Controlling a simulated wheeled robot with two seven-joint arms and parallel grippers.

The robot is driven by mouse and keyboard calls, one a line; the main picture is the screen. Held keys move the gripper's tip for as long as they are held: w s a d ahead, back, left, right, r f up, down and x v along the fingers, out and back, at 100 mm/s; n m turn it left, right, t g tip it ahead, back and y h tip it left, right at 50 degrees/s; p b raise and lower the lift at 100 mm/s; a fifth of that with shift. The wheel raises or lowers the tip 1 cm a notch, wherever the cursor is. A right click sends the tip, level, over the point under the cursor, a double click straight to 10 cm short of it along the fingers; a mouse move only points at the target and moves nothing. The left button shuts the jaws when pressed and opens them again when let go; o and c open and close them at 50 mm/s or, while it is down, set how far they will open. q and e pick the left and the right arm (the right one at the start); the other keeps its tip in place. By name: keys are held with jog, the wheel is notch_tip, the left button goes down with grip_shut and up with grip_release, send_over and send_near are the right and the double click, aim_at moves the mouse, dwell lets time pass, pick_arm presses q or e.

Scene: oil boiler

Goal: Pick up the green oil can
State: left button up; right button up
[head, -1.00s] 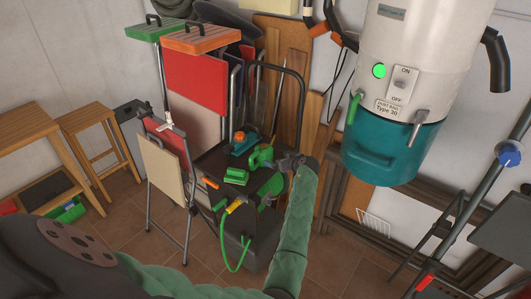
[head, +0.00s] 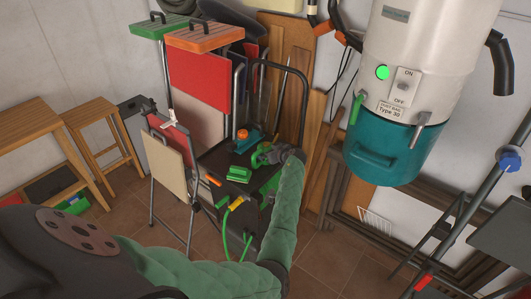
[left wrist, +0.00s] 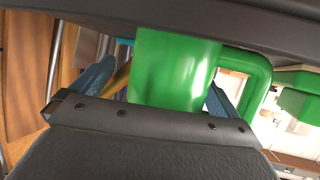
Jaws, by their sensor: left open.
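The green oil can (head: 257,158) stands on the dark top of a cart, partly covered by my left gripper in the head view. In the left wrist view the can's green body (left wrist: 172,70) fills the middle, with its loop handle (left wrist: 257,85) to the right. My left gripper (head: 266,156) is open, at the can's right side in the head view. Its bluish fingers show on either side of the green body in the wrist view. Whether they touch it I cannot tell. My right gripper is not in view.
The cart (head: 214,160) also holds a green block (head: 238,174), a teal and orange item (head: 246,140) and a yellow-handled tool (head: 237,203) with a green hose.

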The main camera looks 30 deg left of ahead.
aim_at(267, 143)
pick_arm(q)
jog(key=shift+c, duration=0.4)
jog(key=c, duration=1)
jog(key=shift+c, duration=1.3)
jog(key=shift+r+b, duration=0.25)
jog(key=shift+b, duration=0.15)
jog(key=shift+c, duration=0.7)
notch_tip(267, 143, up, 3)
jog(key=b, duration=0.2)
jog(key=shift+b, duration=0.3)
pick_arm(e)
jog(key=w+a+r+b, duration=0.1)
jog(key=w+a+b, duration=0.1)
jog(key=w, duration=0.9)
pick_arm(q)
jog(key=w+d+r+b, duration=0.1)
jog(key=d+r, duration=0.1)
jog(key=d, duration=0.1)
jog(key=w+d+r+b, duration=0.1)
jog(key=w+d+r, duration=0.1)
jog(key=d+r, duration=0.1)
jog(key=w+d+r+b, duration=0.2)
jog(key=d, duration=0.2)
jog(key=shift+d+r, duration=0.25)
jog(key=shift+d, duration=0.05)
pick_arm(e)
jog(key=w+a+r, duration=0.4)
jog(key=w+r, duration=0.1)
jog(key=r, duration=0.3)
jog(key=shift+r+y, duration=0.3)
